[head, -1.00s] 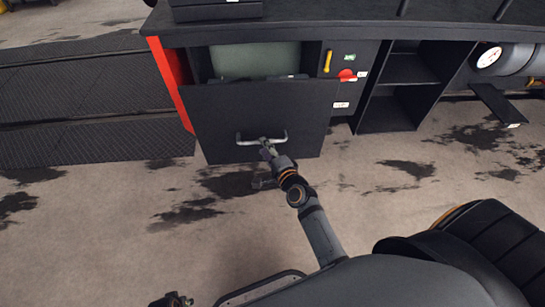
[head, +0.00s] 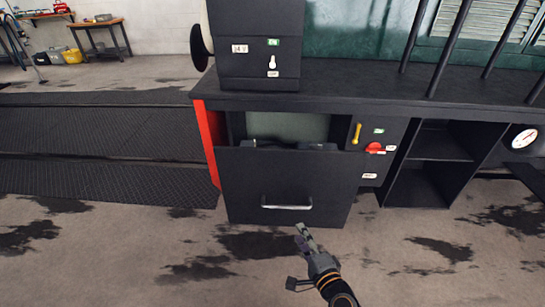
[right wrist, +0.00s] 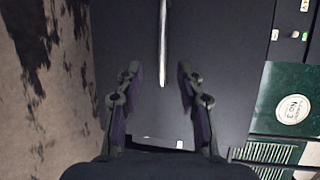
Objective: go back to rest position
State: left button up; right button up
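My right gripper (head: 304,238) is in front of and just below the metal handle (head: 287,207) of a dark drawer front (head: 285,178). In the right wrist view my right gripper (right wrist: 158,88) has its two fingers apart with nothing between them. The handle (right wrist: 163,40) lies beyond the fingertips, apart from them. The drawer front stands forward of the cabinet, and an open gap with dark items shows behind its top edge. My left gripper is not in view.
A dark counter (head: 370,85) runs above the drawer, with a control box (head: 258,45) on it. A yellow lever (head: 357,133) and a red knob (head: 375,148) are right of the drawer. Open shelves (head: 438,158) stand further right. The stained floor in front is clear.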

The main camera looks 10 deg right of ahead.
jog(key=s+d+f+n+g, duration=0.1)
jog(key=s+f+n+g, duration=0.3)
jog(key=f, duration=0.6)
jog(key=s+d+f+n+g, duration=0.1)
jog(key=s+f+n+g, duration=0.3)
jog(key=f, duration=0.5)
jog(key=s+f+n+g, duration=0.2)
jog(key=s+f+n, duration=0.3)
jog(key=f, duration=0.5)
jog(key=s+d+f+n+g+h, duration=0.3)
jog(key=s+d+f+n+g, duration=0.15)
jog(key=s+d+f, duration=0.3)
pick_arm(q)
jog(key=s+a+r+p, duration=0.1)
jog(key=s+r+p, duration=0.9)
jog(key=p, duration=1.1)
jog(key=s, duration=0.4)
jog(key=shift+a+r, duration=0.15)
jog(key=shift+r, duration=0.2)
pick_arm(e)
jog(key=s+r, duration=1.2)
jog(key=s, duration=0.1)
jog(key=shift+s+d, duration=0.3)
jog(key=shift+d, duration=0.05)
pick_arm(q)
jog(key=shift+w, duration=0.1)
